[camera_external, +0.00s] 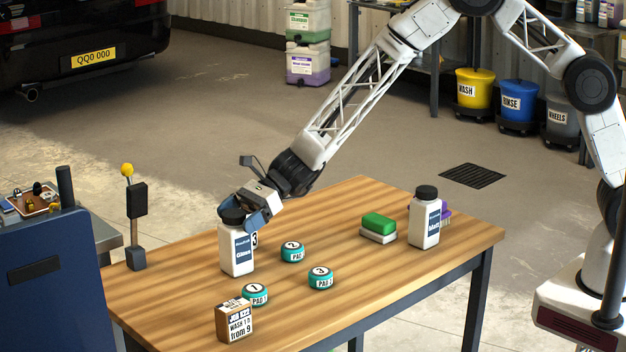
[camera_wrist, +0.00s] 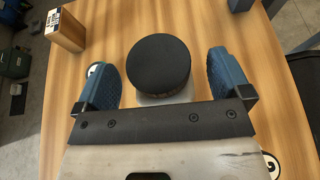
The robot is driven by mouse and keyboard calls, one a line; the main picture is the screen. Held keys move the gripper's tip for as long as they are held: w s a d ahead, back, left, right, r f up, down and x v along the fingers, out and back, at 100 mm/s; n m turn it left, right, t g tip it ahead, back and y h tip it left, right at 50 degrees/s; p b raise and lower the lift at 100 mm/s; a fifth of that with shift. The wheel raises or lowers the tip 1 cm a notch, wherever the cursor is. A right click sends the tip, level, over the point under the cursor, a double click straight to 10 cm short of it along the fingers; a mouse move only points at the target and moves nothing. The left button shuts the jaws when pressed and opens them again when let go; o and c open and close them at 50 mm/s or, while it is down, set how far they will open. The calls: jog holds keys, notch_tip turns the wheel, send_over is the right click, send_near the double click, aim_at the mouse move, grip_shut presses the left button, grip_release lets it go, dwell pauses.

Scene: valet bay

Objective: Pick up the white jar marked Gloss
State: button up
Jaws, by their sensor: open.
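The white jar marked Gloss (camera_external: 237,256) stands upright on the wooden table, with a black lid and a blue label. My gripper (camera_external: 250,215) is at the height of its lid. In the wrist view the jar's round black lid (camera_wrist: 159,65) sits between the two blue fingers of my open gripper (camera_wrist: 160,80), with a gap on each side. Below the lid only a little of the white body shows there. A second white jar, labelled Matt (camera_external: 424,222), stands upright at the right of the table.
Round teal pad tins marked 1 (camera_external: 255,295), 2 (camera_external: 292,252) and 3 (camera_external: 320,277) lie right of the Gloss jar. A small card box (camera_external: 234,320) stands in front. A green-and-white sponge block (camera_external: 379,227) lies near the Matt jar. A black post with a yellow ball (camera_external: 136,220) stands left.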

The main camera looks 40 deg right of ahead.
jog(key=shift+a+f, duration=0.25)
jog(key=shift+a, duration=0.4)
jog(key=c, duration=1.7)
jog(key=shift+r, duration=0.1)
jog(key=shift+r, duration=4.95)
